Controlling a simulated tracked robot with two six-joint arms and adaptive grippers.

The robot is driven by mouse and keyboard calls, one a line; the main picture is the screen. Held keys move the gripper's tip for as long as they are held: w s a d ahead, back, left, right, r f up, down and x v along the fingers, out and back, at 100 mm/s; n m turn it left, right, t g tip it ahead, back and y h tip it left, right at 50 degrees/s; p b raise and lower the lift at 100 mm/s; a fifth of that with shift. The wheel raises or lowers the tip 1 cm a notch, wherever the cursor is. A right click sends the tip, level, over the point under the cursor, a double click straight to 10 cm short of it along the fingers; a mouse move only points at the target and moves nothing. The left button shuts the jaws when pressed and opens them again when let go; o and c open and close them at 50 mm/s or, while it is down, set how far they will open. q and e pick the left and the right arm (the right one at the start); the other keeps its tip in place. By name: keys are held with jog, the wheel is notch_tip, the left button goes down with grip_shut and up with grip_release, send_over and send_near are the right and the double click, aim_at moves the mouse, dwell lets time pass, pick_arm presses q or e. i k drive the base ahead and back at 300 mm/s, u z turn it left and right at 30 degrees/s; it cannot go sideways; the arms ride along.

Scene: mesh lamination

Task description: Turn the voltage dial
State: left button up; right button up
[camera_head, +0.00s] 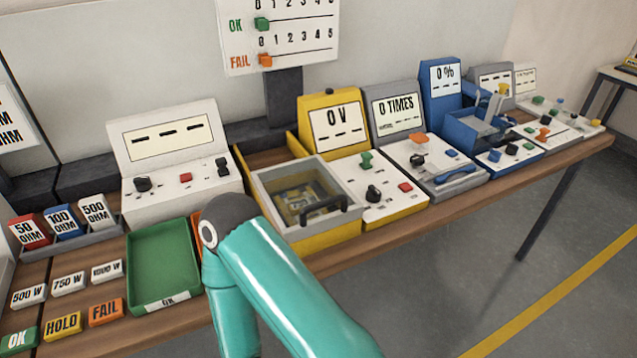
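The yellow tester (407,207) stands mid-table with a raised display (337,123) reading 0 V. On its white panel is a black round dial (373,194). A green knob (366,160) sits behind the dial and a red button (405,187) to its right. A clear-lidded box (306,196) with a black handle adjoins the panel on the left. One of my teal arms bends in front of the table, left of the dial and apart from it. Neither gripper shows in this view.
A green tray (160,263) and a white unit (180,168) with a dashed display stand to the left. A grey tester (440,163) reading 0 TIMES and a blue tester (480,135) stand right. The floor before the table is clear at right.

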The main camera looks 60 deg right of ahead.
aim_at(373, 196)
jog(key=u, duration=0.1)
jog(key=k, duration=1.7)
jog(key=z, duration=0.85)
jog(key=i, duration=0.85)
jog(key=z, duration=0.1)
